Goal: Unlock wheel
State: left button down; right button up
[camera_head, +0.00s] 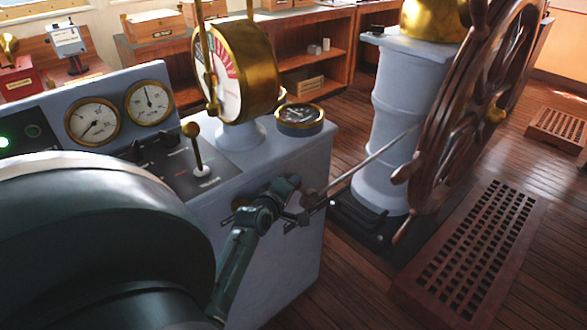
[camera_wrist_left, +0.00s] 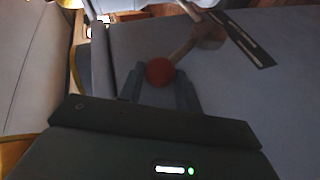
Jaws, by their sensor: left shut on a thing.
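My left arm comes in from the left in the head view, and its gripper (camera_head: 296,213) is at the side face of the grey console (camera_head: 285,275). In the left wrist view the gripper (camera_wrist_left: 160,82) is shut on a round red knob (camera_wrist_left: 160,71) between its two fingers. A lever rod (camera_wrist_left: 183,50) runs from the knob to a round pivot beside a dark slotted plate (camera_wrist_left: 245,40). The wooden ship's wheel (camera_head: 460,120) stands upright at the right on a grey pedestal (camera_head: 398,100). A thin metal rod (camera_head: 375,154) runs from near the gripper towards the wheel. My right gripper is out of view.
The console top carries gauges (camera_head: 92,121), a brass engine telegraph (camera_head: 235,70) and a small brass-knobbed lever (camera_head: 196,150). A wooden grating (camera_head: 475,255) lies on the floor under the wheel.

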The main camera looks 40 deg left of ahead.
pick_arm(q)
jog(key=shift+f, duration=0.1)
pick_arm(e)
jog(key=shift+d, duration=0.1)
pick_arm(q)
jog(key=c, duration=1)
grip_release()
jog(key=shift+s, duration=0.1)
jog(key=p+v, duration=0.8)
jog(key=v, duration=0.5)
jog(key=shift+p, duration=0.3)
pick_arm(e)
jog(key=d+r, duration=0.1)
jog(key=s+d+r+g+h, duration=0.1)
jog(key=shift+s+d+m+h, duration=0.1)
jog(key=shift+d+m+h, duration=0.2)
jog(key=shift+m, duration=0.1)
pick_arm(q)
jog(key=s+d+f+m+g+h, duration=0.1)
jog(key=s+d+f+m+h, duration=0.1)
jog(key=d+m, duration=0.5)
jog(key=s+d+f+m+g+h, duration=0.1)
jog(key=s+d+f+m+h, duration=0.1)
jog(key=d+m, duration=0.5)
jog(key=s+d+f+m+g+h, duration=0.1)
jog(key=s+d+f+m+h, duration=0.2)
jog(key=d+m, duration=0.4)
jog(key=d, duration=0.4)
jog(key=shift+f+g, duration=0.2)
jog(key=shift+g, duration=0.1)
